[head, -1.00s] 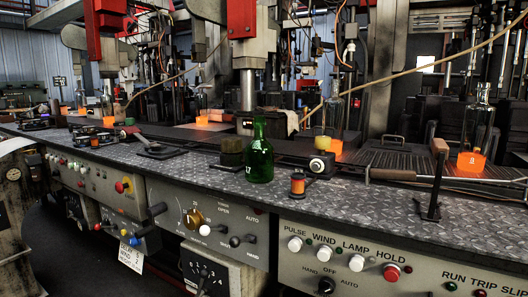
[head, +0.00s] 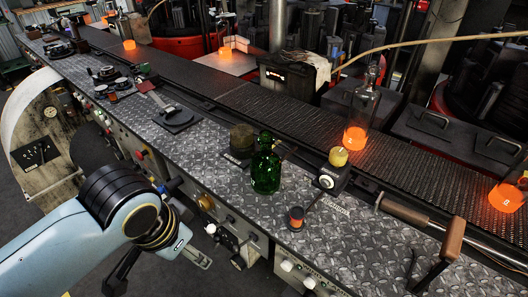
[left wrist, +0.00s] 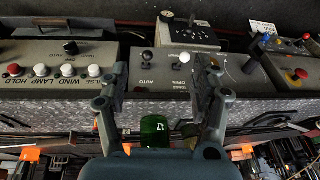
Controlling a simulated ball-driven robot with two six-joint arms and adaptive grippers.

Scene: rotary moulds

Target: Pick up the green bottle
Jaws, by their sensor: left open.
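The green bottle (head: 265,168) stands upright on the diamond-plate ledge in the head view, in front of a dark round block. My left arm comes in from the left in the head view, below and left of the bottle and apart from it. In the left wrist view my left gripper (left wrist: 163,75) is open, with nothing between its fingers. Part of the green bottle (left wrist: 154,132) shows there beyond the gripper's base, with the rest hidden by the gripper body. My right gripper is in neither view.
A glowing orange-based glass bottle (head: 357,127) stands behind. Switch panels (left wrist: 60,60) line the ledge's front.

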